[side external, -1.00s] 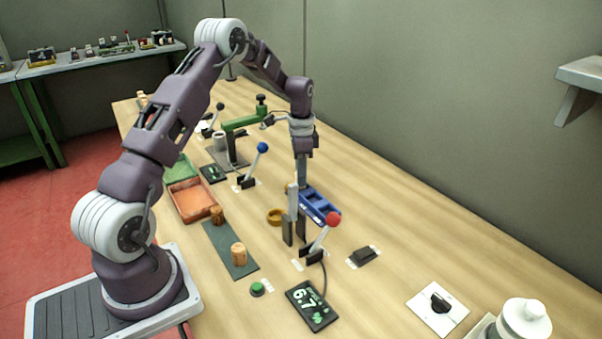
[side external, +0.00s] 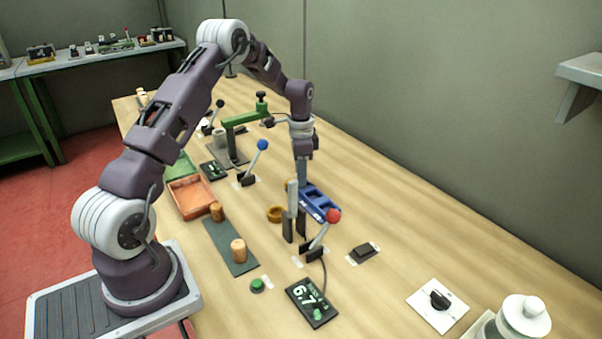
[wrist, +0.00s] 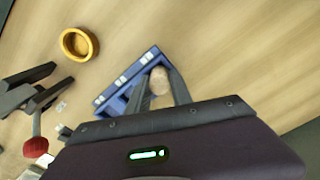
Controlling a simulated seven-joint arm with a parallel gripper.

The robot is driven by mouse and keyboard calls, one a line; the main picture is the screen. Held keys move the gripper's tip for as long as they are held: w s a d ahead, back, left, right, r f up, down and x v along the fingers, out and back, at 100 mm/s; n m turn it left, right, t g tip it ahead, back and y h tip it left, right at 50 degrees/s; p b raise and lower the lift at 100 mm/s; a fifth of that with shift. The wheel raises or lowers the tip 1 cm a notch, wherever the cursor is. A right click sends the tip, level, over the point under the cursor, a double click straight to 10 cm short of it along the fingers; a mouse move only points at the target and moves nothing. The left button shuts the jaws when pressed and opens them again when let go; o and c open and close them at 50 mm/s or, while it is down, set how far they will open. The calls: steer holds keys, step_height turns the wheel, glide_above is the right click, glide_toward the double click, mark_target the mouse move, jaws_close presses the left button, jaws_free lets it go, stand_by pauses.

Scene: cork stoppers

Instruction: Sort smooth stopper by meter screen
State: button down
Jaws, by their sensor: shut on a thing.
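My gripper (wrist: 160,92) is shut on a light-brown cork stopper (wrist: 160,78), seen between its fingers in the wrist view, over or beside the blue tray (wrist: 108,99). In the side view the fingers reach down behind the meter's upright post, and the held stopper cannot be made out. The meter's dark jaws (side external: 294,224) stand left of the blue tray, with a red-knobbed lever (side external: 333,215). Its screen (side external: 311,303) reads 6.7 with green marks.
An orange tray (side external: 193,207) and a green tray (side external: 184,163) lie at the left. A yellow ring (side external: 276,213) is beside the jaws. A blue-knobbed lever (side external: 262,145) and a green press (side external: 240,120) stand farther back.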

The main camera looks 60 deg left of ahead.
steer(key=c, duration=1.1)
jaws_free()
steer(key=shift+o, duration=0.2)
step_height(320, 180, up, 7)
steer(key=shift+r, duration=0.1)
